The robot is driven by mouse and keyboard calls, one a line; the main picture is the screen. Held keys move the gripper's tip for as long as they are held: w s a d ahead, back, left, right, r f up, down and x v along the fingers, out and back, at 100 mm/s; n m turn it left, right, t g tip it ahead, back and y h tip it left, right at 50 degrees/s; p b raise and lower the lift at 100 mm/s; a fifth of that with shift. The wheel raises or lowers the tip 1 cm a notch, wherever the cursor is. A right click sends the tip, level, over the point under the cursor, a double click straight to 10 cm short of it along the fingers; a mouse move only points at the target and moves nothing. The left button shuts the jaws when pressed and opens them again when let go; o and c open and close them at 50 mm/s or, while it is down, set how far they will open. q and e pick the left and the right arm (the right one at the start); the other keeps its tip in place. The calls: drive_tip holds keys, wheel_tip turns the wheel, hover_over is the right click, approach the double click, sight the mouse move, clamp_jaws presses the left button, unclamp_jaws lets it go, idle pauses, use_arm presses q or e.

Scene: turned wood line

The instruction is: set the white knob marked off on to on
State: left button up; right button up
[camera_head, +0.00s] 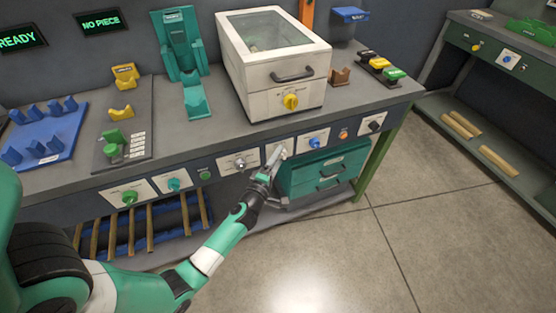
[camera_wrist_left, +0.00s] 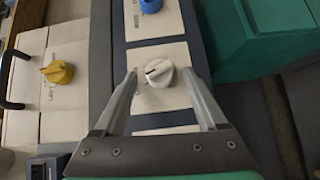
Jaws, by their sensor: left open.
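The white knob (camera_wrist_left: 158,73) sits on a pale plate on the bench's front panel. In the left wrist view it lies between the two open fingers of my left gripper (camera_wrist_left: 161,85), with a gap on each side. A dark mark shows on the knob's face; the small lettering beside it is too small to read. In the head view my left gripper (camera_head: 272,164) is in front of the knob's plate (camera_head: 279,150) and largely covers the knob. My right gripper is not in view.
A blue knob (camera_head: 315,143) is on the plate to the right, and a grey knob (camera_head: 239,163) to the left. A white lidded box with a yellow knob (camera_head: 291,101) stands above on the bench. A teal drawer unit (camera_head: 325,168) is below right.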

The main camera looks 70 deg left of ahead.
use_arm(q)
drive_tip(key=shift+w+a, duration=0.15)
clamp_jaws()
drive_tip(key=shift+w+r+m+g+h+p, duration=0.1)
drive_tip(key=shift+r+m+g+h+p, duration=0.55)
drive_tip(key=shift+p, duration=3.25)
drive_tip(key=shift+w+f+m+g+h+p, duration=0.15)
drive_tip(key=shift+m+g+p, duration=1.05)
drive_tip(key=shift+p, duration=2.7)
drive_tip(key=shift+w+r+m+g+h+p, duration=0.2)
drive_tip(key=shift+m+g+h+p, duration=0.7)
drive_tip(key=shift+p, duration=3)
drive_tip(key=shift+s+g+y, duration=0.15)
drive_tip(key=shift+g+y, duration=0.2)
drive_tip(key=shift+y, duration=0.15)
